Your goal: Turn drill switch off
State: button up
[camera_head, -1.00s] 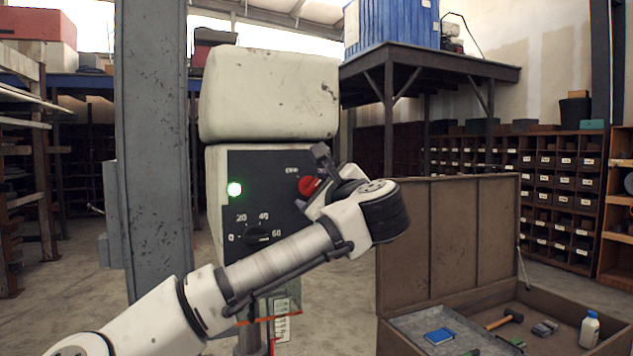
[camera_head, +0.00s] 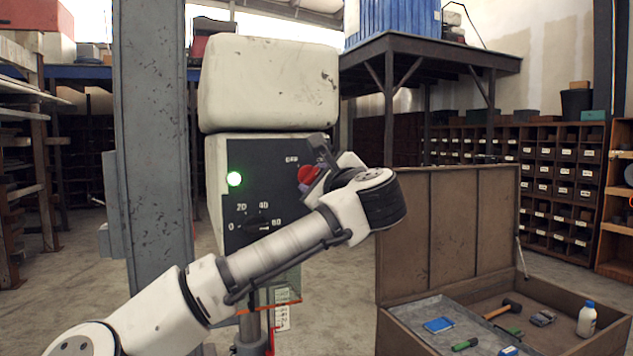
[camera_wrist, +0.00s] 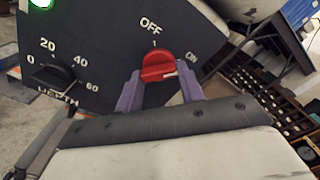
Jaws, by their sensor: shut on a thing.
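The red drill switch (camera_wrist: 158,68) sits on the dark control panel (camera_wrist: 105,50) between the printed words OFF, above it, and ON, to its right. My gripper (camera_wrist: 160,76) is shut on the switch, with one purple finger on each side. In the head view, the switch (camera_head: 308,174) is partly hidden behind my wrist. The green lamp (camera_head: 234,178) on the panel is lit.
The depth dial (camera_wrist: 53,76) is left of the switch. A grey column (camera_head: 155,150) stands left of the drill. An open brown case (camera_head: 445,235) with tools stands at the right, close to my wrist in the head view.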

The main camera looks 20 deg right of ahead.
jog(key=shift+f, duration=0.15)
jog(key=n+b, duration=0.2)
jog(key=n, duration=0.3)
jog(key=n+b, duration=0.3)
jog(key=n, duration=0.3)
jog(key=n+b, duration=0.2)
jog(key=n, duration=0.4)
jog(key=shift+r, duration=0.35)
jog(key=shift+n, duration=0.4)
jog(key=o, duration=1)
jog(key=shift+r, duration=0.15)
